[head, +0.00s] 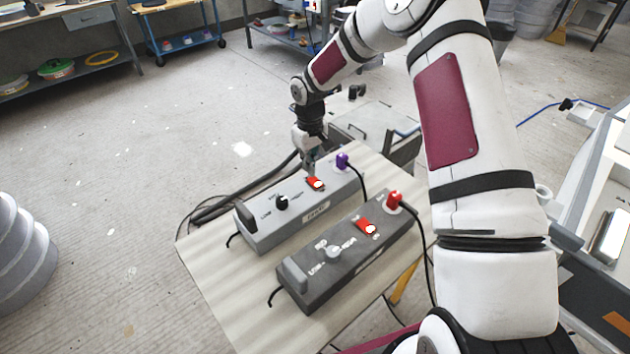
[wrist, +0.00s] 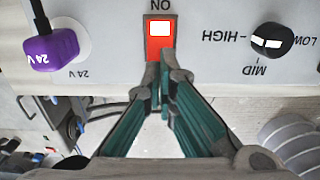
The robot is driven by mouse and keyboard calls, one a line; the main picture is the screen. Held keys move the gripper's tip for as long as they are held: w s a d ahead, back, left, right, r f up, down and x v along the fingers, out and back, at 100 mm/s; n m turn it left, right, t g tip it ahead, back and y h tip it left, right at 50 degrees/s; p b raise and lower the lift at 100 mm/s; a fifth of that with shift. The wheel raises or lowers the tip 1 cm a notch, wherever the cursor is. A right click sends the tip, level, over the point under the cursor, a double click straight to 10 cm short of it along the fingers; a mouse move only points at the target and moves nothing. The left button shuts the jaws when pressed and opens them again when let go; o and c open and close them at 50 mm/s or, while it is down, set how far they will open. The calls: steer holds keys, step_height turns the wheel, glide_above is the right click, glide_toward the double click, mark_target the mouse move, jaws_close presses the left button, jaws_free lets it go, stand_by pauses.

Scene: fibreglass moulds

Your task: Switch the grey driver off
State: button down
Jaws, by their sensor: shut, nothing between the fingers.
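Two box-shaped drivers lie side by side on a small table. The farther, light grey driver (head: 262,227) has a red switch (head: 314,183), a black knob (head: 281,203) and a purple plug (head: 342,160). The nearer, darker grey driver (head: 345,262) has its own red switch (head: 366,228), a pale knob (head: 333,251) and a red plug (head: 394,200). My gripper (head: 311,170) is shut and empty at the farther driver's switch. In the wrist view, the fingertips (wrist: 167,76) are at the lower edge of that switch (wrist: 160,47), whose white patch lies nearest the ON label. Contact is unclear.
The pale tabletop (head: 215,275) has bare room at its left end. Black cables run from both drivers, and thicker dark hoses (head: 225,203) lie behind the table. A stack of grey moulds (head: 22,250) stands on the floor at left.

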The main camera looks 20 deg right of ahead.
mark_target(310, 177)
steer(key=shift+f+b, duration=0.55)
steer(key=shift+f, duration=0.6)
stand_by(0.9)
steer(key=shift+r, duration=0.1)
steer(key=shift+r+p, duration=0.9)
steer(key=shift+r, duration=2.5)
